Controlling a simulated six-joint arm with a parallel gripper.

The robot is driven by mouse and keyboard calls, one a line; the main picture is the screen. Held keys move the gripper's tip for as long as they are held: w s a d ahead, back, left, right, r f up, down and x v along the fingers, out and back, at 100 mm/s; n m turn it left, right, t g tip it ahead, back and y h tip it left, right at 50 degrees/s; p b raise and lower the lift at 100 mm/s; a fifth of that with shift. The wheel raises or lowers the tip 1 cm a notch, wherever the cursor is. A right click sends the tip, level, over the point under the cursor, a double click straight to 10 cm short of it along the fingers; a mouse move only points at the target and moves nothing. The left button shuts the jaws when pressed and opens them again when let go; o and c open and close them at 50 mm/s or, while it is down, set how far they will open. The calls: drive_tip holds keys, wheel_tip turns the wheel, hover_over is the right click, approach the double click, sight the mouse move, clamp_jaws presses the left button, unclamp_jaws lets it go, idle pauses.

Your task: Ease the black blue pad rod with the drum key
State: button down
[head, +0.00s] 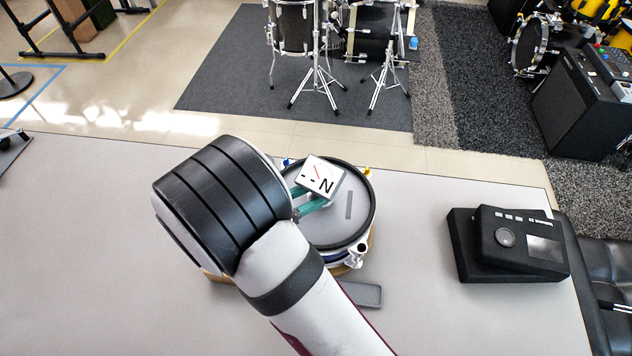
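The round mesh pad (328,229) lies on the table with a grey head, a dark rim and chrome lugs. A small blue mark (286,162) shows at its far left rim and a yellow one (367,171) at its far right. My gripper (318,196) is over the pad's left part, mostly hidden by my arm; two teal bars, apparently its fingers, show. A white square plate (322,177) with a black N and a red line sits at their ends. I cannot tell whether they grip anything. I cannot make out the drum key or the black blue rod.
A small grey tray (362,293) lies by the pad's near right side. A black device (520,238) with a knob and screen rests at the table's right. Drums (295,25) stand on the floor beyond.

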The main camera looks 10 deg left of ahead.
drive_tip(key=shift+f, duration=0.5)
drive_tip(key=shift+f, duration=0.15)
drive_tip(key=c, duration=0.5)
unclamp_jaws()
drive_tip(key=v, duration=1.5)
drive_tip(key=shift+s+a+r, duration=0.15)
drive_tip(key=shift+s+r, duration=0.05)
drive_tip(key=shift+s, duration=0.1)
